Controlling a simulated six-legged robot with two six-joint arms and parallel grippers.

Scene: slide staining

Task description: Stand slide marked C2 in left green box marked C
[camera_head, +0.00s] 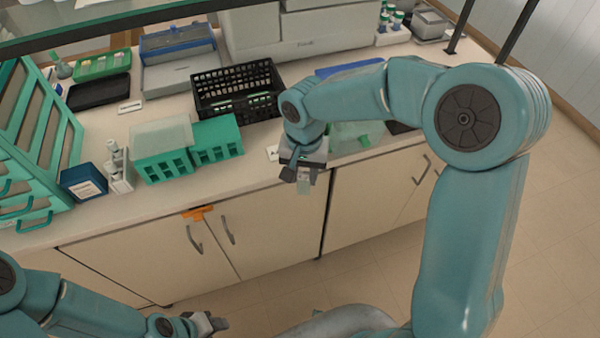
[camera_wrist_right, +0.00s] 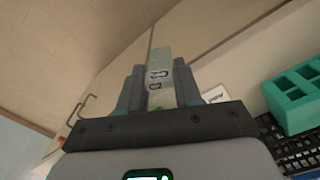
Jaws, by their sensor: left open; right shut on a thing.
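My right gripper (camera_head: 301,175) is shut on a slide (camera_head: 304,187) and holds it in front of the counter's front edge. In the right wrist view the slide (camera_wrist_right: 160,55) is pale, clasped between the two fingers (camera_wrist_right: 160,82), with dark characters that look like C2. The left green box (camera_head: 160,166) stands on the counter to the left of the held slide, its top largely covered by a pale translucent sheet. A second green box (camera_head: 217,150) stands beside it, on its right. No C marking is legible on either. My left gripper (camera_head: 208,324) is open and empty, low at the bottom of the view.
A black basket (camera_head: 236,91) stands behind the green boxes. A small blue box (camera_head: 84,181), white bottles (camera_head: 119,167) and a green rack (camera_head: 35,150) are to the left. An orange piece (camera_head: 197,212) sits at the cabinet's top edge. The counter's front strip is mostly clear.

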